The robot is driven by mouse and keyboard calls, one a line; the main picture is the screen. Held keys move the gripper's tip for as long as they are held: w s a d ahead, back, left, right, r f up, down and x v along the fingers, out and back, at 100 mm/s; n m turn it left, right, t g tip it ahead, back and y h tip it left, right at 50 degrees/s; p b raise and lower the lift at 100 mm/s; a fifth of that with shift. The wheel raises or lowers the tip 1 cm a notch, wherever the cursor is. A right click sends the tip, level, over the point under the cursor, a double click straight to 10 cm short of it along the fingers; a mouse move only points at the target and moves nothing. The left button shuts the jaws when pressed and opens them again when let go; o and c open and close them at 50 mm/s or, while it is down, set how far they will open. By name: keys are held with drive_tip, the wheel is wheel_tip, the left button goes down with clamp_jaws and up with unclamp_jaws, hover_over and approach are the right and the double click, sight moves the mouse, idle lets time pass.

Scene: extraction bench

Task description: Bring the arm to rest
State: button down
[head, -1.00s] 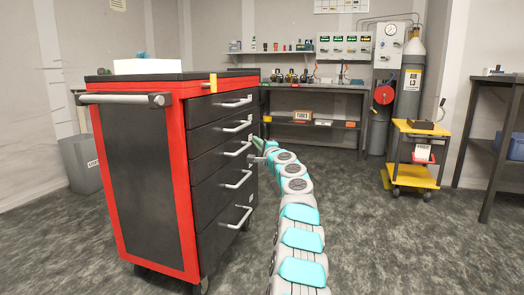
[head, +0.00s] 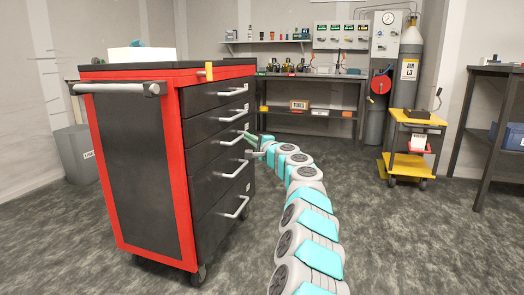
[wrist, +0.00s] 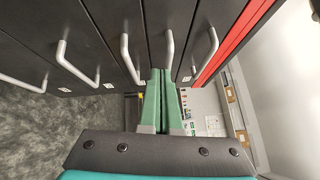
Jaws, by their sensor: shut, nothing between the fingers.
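My gripper (head: 258,138) is at the end of my outstretched arm, close to the drawer fronts of the red and black tool cabinet (head: 141,172). In the wrist view its two green fingers (wrist: 161,75) lie together with nothing between them. The drawers look shut, and their grey handles (head: 231,115) are near the fingers. Whether the fingertips touch a handle or drawer front I cannot tell.
A white block (head: 139,54) lies on the cabinet top. A yellow trolley (head: 402,167) and a grey gas cylinder (head: 408,75) stand at the right. A dark workbench (head: 311,79) is behind. The floor (head: 380,240) right of my arm is clear.

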drive_tip(key=s+a+r+n+g+y, duration=0.2)
drive_tip(key=s+a+n+g, duration=0.25)
drive_tip(key=s, duration=0.45)
drive_tip(key=s+a+r+n+g+y, duration=0.1)
drive_tip(key=s+a+n+g+y, duration=0.2)
drive_tip(key=s+a, duration=0.45)
drive_tip(key=s+d+f+n+g+h, duration=0.1)
drive_tip(key=s+f+n+g+h, duration=0.1)
drive_tip(key=s, duration=0.7)
drive_tip(key=s+d+f+n+g+h, duration=0.1)
drive_tip(key=s+d+f+n+g, duration=0.15)
drive_tip(key=s, duration=0.65)
drive_tip(key=s+d+f+g+h, duration=0.2)
drive_tip(key=s+d+f+h, duration=0.2)
drive_tip(key=s+d+f, duration=0.6)
drive_tip(key=s+d+f+n+g+h, duration=0.15)
drive_tip(key=s+d+f+h, duration=0.3)
drive_tip(key=s+d, duration=0.75)
drive_tip(key=s+d+f+m+g+h, duration=0.15)
drive_tip(key=s+d+f+h, duration=0.4)
drive_tip(key=s, duration=0.95)
wheel_tip(320, 180, up, 13)
drive_tip(key=d+n+y+p, duration=0.1)
drive_tip(key=p, duration=1.4)
drive_tip(key=shift+s+g+y, duration=0.3)
drive_tip(key=shift+y, duration=0.1)
